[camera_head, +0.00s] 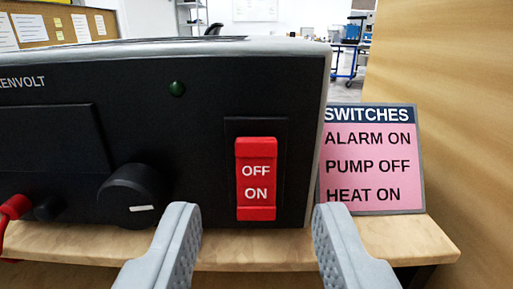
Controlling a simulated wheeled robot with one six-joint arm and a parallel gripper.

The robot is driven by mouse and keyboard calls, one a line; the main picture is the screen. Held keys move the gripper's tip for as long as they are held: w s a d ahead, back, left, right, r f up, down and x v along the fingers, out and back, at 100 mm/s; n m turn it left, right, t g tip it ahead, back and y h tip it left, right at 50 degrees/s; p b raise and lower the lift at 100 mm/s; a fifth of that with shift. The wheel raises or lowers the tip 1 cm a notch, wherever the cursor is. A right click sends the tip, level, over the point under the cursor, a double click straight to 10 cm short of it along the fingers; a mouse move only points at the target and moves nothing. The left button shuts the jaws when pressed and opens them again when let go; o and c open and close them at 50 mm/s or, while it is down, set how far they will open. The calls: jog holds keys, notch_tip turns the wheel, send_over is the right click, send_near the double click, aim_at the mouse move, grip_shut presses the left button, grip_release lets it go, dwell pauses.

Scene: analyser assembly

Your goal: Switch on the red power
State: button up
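The red power switch (256,180) is a rocker marked OFF above ON. It sits in a dark recess on the right part of the black front panel of the power unit (215,110). A small green lamp (177,88) is up and left of the switch and looks dark. My gripper (258,215) is open and empty. Its two grey fingers are in front of the panel, one low on each side of the switch. I cannot tell whether they touch the panel. Which side of the rocker is pressed in is hard to tell.
A black knob (134,195) and red plug (14,208) are on the panel's left. A pink SWITCHES sign (370,158) leans on the wooden shelf (420,243) right of the unit. A wooden wall (450,110) closes the right side.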

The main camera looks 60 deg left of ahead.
aim_at(256, 181)
jog(key=shift+x, duration=1.55)
grip_shut()
jog(key=shift+f+t+y, duration=0.25)
jog(key=shift+t+y, duration=0.05)
jog(key=shift+y, duration=0.3)
jog(key=shift+t+y, duration=0.4)
jog(key=shift+t, duration=0.2)
grip_release()
